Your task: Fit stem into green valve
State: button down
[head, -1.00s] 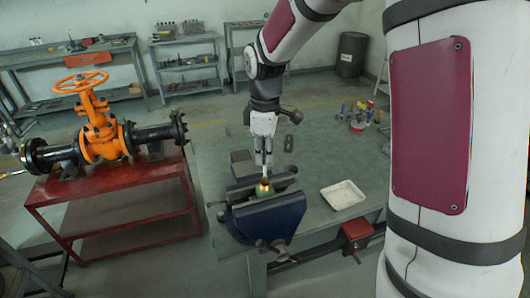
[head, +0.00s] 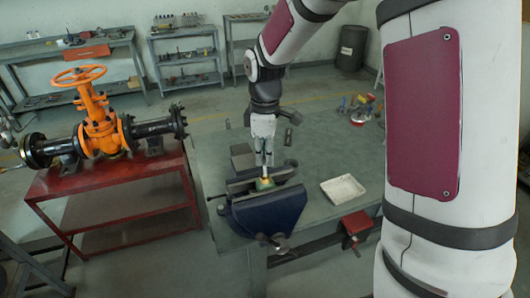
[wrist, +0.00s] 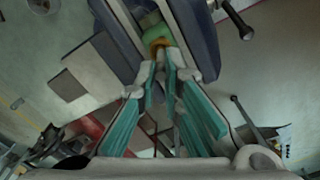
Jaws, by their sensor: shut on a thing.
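The green valve (head: 264,184) is clamped upright between the jaws of a blue vise (head: 268,212). It also shows in the wrist view (wrist: 152,24), with a brass-coloured collar (wrist: 158,44) at its top. My gripper (head: 264,167) points down right above the valve. In the wrist view, my gripper (wrist: 161,72) has its fingertips close together just short of the collar. It is shut on the stem, which is mostly hidden between the fingers. I cannot tell whether the stem's end is inside the valve.
The vise sits on the front edge of a green-grey bench (head: 320,150). A white tray (head: 343,189) lies to its right. An orange gate valve (head: 100,125) with black pipes stands on a red table (head: 120,172) at left.

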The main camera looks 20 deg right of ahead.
jog(key=shift+f, duration=1.5)
jog(key=c, duration=1.7)
grip_release()
jog(key=shift+o, duration=0.2)
notch_tip(320, 180, up, 12)
jog(key=shift+f, duration=0.1)
